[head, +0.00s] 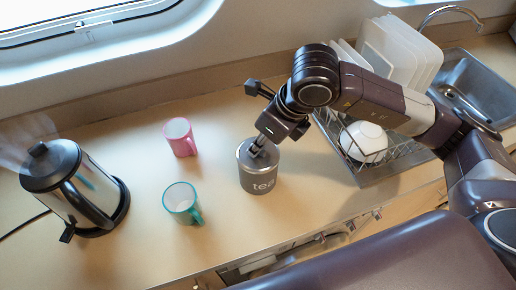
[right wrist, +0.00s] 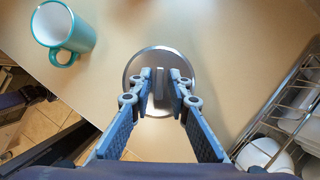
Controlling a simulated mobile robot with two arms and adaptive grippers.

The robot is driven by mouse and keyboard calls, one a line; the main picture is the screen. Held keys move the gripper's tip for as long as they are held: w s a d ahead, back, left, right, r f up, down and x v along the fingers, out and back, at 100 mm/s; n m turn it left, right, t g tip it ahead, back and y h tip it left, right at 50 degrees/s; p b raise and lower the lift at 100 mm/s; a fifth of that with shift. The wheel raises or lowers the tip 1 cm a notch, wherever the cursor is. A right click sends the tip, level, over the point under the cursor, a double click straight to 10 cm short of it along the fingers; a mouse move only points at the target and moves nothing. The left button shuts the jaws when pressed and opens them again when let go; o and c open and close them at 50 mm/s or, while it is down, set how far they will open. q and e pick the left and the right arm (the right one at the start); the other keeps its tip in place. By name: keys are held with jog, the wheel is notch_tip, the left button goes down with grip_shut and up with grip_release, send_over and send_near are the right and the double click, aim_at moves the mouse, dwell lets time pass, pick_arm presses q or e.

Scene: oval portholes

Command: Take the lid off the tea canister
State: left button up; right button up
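The tea canister (head: 258,181) is a dark grey cylinder with pale "tea" lettering, upright on the counter near the middle of the head view. Its round metallic lid (head: 243,151) sits on top; in the right wrist view the lid (right wrist: 160,55) hides the canister body. My right gripper (head: 257,146) comes down from above onto the lid. In the right wrist view its fingers (right wrist: 160,80) are close together on both sides of the lid's upright handle (right wrist: 159,90), and look shut on it. My left gripper is not in view.
A pink mug (head: 180,138) and a teal mug (head: 182,203) stand left of the canister. A steaming kettle (head: 72,185) is at far left. A dish rack (head: 393,158) with a white bowl (head: 364,141) and plates is at right, before the sink (head: 478,88).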

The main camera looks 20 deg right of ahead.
jog(key=shift+c, duration=0.6)
grip_shut()
jog(key=shift+r, duration=0.1)
